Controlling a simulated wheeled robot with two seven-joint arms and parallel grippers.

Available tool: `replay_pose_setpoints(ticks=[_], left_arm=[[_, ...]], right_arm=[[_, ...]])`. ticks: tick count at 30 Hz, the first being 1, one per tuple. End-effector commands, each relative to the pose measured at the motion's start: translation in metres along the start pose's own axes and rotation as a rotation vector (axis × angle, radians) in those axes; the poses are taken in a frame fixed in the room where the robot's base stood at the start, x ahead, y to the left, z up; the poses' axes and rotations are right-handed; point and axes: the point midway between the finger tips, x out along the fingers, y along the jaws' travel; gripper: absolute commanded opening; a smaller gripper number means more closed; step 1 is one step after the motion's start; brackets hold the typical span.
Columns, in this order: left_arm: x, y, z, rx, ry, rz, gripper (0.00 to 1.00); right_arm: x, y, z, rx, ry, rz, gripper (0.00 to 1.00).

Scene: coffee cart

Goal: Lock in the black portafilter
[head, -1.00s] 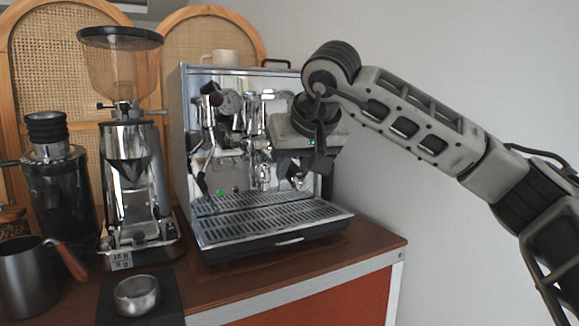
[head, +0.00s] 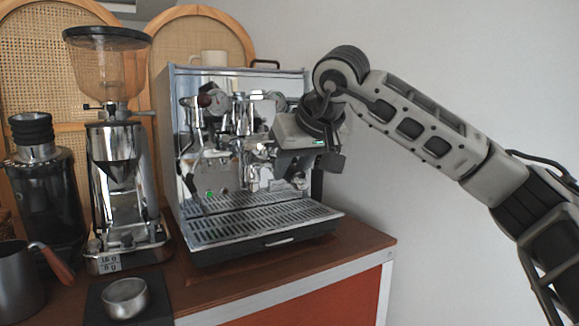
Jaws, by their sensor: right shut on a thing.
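The espresso machine (head: 265,240) stands on the cart, its chrome front facing me. My right gripper (head: 300,160) is at the right part of that front, near the group head (head: 242,118). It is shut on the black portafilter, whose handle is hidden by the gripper. Chrome parts (head: 251,176) hang below the group to the left of the gripper; I cannot tell which belong to the portafilter or how it sits in the group. My left gripper is out of view.
A grinder (head: 118,180) with a clear hopper stands left of the machine, a darker grinder (head: 45,190) farther left. A steel pitcher (head: 18,285) and a small metal cup (head: 125,298) on a dark mat are at the front left. A white cup (head: 213,58) stands on the machine.

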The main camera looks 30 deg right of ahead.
Motion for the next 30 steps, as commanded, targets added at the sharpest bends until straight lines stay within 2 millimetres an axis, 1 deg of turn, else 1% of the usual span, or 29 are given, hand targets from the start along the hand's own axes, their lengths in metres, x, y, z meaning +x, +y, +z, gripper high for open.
replay_pose_setpoints(ticks=[5,15,24,25,27,30], left_arm=[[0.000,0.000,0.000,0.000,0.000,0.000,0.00],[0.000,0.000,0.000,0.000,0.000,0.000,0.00],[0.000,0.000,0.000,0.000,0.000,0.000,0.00],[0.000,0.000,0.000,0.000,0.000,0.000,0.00],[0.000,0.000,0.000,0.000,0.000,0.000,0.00],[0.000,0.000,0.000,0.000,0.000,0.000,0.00]], right_arm=[[0.000,0.000,0.000,0.000,0.001,-0.001,0.00],[-0.001,0.011,-0.002,-0.061,0.004,-0.056,0.00],[-0.001,0.011,-0.002,-0.071,0.007,-0.065,0.00],[-0.001,0.011,-0.002,-0.071,0.008,-0.065,0.36],[-0.001,0.011,-0.002,-0.071,0.008,-0.064,0.53],[-0.001,0.011,-0.002,-0.071,0.006,-0.064,0.53]])
